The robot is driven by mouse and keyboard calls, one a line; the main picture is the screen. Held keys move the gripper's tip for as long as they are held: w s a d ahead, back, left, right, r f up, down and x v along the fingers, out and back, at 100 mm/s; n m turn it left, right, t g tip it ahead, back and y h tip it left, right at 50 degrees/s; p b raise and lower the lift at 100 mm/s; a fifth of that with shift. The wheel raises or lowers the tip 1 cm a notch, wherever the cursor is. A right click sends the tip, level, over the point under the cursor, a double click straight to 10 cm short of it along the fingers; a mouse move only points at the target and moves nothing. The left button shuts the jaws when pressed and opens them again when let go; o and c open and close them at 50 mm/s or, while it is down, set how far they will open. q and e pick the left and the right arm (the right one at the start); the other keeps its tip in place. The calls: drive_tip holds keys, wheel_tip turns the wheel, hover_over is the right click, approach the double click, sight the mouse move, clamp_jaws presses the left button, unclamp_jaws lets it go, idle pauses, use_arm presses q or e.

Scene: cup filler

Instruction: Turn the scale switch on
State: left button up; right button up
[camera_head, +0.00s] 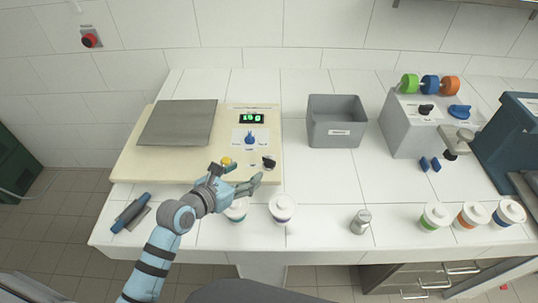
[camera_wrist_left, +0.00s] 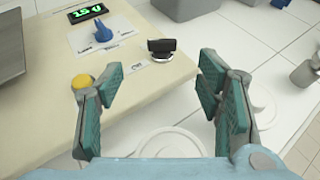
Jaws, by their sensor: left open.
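The cream scale (camera_head: 150,165) stands on the left of the white counter with a grey weighing plate (camera_head: 178,122). Its display (camera_head: 252,118) shows lit green digits. Below the display is a blue knob (camera_head: 250,138). Along the front edge are a yellow button (camera_head: 226,161) and a black switch (camera_head: 268,162). In the left wrist view the black switch (camera_wrist_left: 160,47) is just beyond the fingertips, and the yellow button (camera_wrist_left: 81,82) is by the left finger. My left gripper (camera_head: 250,181) is open and empty at the scale's front edge. My right gripper is out of view.
Lidded cups (camera_head: 282,209) stand near the counter's front edge, one partly behind my left gripper. A grey bin (camera_head: 335,122) is right of the scale. A grey box with knobs (camera_head: 405,128) and several lidded cups (camera_head: 472,215) stand farther right.

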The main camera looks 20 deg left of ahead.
sight(268, 160)
use_arm(q)
drive_tip(key=x, duration=0.2)
drive_tip(key=b+x, duration=0.1)
drive_tip(key=x, duration=0.1)
drive_tip(key=b+x, duration=0.1)
drive_tip(key=x, duration=0.1)
drive_tip(key=shift+d+f, duration=0.1)
drive_tip(key=shift+d, duration=0.2)
drive_tip(key=b+x, duration=0.1)
drive_tip(key=x, duration=0.4)
drive_tip(key=shift+w+f, duration=0.2)
drive_tip(key=shift+w, duration=0.2)
drive_tip(key=shift+s+r, duration=0.25)
drive_tip(key=c, duration=1.2)
drive_tip(key=shift+o, duration=0.2)
drive_tip(key=shift+w, duration=0.1)
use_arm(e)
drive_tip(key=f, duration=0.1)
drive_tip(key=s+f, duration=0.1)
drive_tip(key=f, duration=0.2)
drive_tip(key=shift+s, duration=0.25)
